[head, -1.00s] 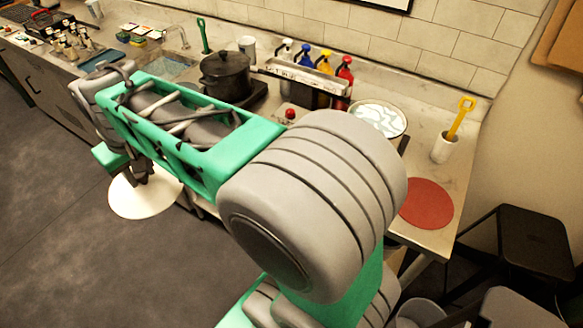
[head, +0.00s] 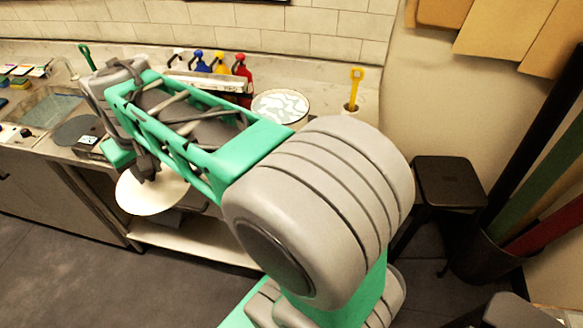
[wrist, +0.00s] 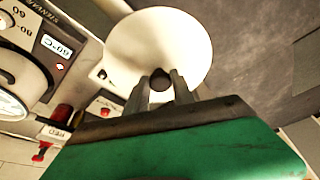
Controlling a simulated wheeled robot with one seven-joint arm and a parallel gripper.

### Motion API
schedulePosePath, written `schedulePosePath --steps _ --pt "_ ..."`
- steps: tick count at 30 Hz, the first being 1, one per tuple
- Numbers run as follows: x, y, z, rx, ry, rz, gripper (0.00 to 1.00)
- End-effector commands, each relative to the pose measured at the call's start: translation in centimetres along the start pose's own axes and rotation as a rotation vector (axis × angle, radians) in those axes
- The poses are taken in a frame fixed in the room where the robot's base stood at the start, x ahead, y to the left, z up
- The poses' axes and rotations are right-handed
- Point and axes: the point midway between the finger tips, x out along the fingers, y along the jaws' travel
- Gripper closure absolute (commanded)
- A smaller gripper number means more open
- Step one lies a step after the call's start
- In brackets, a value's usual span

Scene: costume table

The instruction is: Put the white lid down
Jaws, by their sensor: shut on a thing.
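The white lid (head: 160,197) is a broad, pale disc held out in front of the counter's front edge, over the lower shelf. My gripper (head: 147,172) is above it at its middle. In the wrist view the lid (wrist: 165,35) fills the top middle, and the two fingers of my gripper (wrist: 161,84) are closed around its dark knob (wrist: 160,78). The lid looks clear of the counter. My arm hides part of the counter behind it.
A dark stool (head: 455,183) stands at right.

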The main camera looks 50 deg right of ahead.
Motion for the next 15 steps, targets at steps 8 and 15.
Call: schedulePosePath --steps 8,15 --pt "-0.2 11.9 3.2 0.362 0.005 0.112 1.0" --pt "-2.6 22.9 11.7 0.826 0.006 0.254 1.0"
